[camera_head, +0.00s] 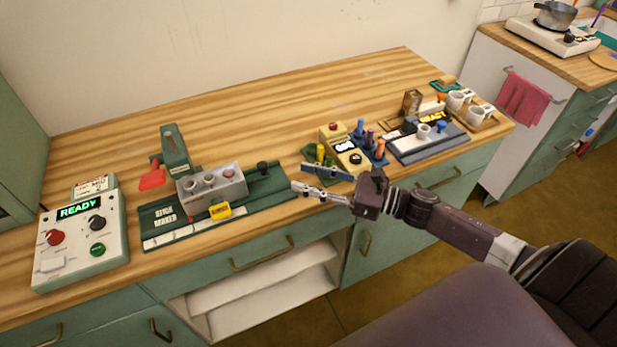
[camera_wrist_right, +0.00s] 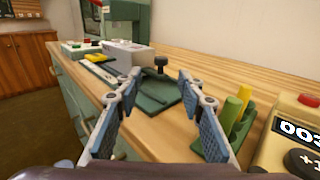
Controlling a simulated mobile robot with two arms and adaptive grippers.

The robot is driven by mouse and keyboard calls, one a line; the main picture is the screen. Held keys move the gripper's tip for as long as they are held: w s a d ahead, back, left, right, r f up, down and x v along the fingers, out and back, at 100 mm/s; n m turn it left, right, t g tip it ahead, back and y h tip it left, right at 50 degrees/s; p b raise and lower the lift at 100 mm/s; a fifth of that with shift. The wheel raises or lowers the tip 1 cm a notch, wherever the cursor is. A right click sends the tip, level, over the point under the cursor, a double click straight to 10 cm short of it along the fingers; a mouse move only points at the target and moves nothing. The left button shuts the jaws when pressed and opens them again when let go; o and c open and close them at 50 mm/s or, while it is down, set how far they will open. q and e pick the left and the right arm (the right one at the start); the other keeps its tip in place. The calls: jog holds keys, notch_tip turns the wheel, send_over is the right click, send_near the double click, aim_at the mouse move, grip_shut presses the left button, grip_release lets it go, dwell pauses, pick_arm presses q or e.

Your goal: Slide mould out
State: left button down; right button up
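A grey mould block (camera_head: 212,188) with round openings in its top sits on a dark green base (camera_head: 272,188) in the head view. A black knob (camera_head: 262,167) stands on the base to the right of the block. In the right wrist view the grey block (camera_wrist_right: 126,56) and the black knob (camera_wrist_right: 161,63) lie beyond the fingers. My right gripper (camera_head: 296,187) is at the right end of the base, apart from the knob. In the wrist view its fingers (camera_wrist_right: 157,82) are spread with nothing between them. My left gripper is out of view.
A control box (camera_head: 80,235) reading READY stands at the left. A green press with a red lever (camera_head: 152,177) is behind the block. A yellow counter device (camera_head: 345,155) and green pegs (camera_wrist_right: 233,110) are close to my right gripper. The back of the table is clear.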

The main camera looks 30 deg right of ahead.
aim_at(266, 168)
jog(key=shift+a, duration=0.1)
jog(key=a+m+t+h, duration=0.1)
jog(key=a+m+h, duration=0.1)
jog(key=a, duration=0.1)
jog(key=w+a+t+h, duration=0.1)
jog(key=a, duration=0.1)
jog(key=shift+f+m+t, duration=0.3)
jog(key=shift+m, duration=0.1)
jog(key=shift+w+a+r+m+t+h+p, duration=0.1)
jog(key=shift+r+m+t+h+p, duration=0.1)
jog(key=shift+m+h, duration=0.3)
jog(key=shift+w+a+r+m+t+h+p, duration=0.1)
jog(key=shift+r+m+t+h+p, duration=0.1)
jog(key=shift+h, duration=0.5)
jog(key=shift+w+d+r+h, duration=0.1)
jog(key=shift+w+r+h, duration=0.05)
jog(key=shift+w+h, duration=0.2)
jog(key=p+x, duration=0.1)
jog(key=x, duration=0.5)
jog(key=shift+r+p, duration=0.1)
jog(key=shift+p, duration=0.25)
jog(key=shift+w+a, duration=0.25)
jog(key=shift+w, duration=0.35)
jog(key=shift+c, duration=0.4)
grip_shut()
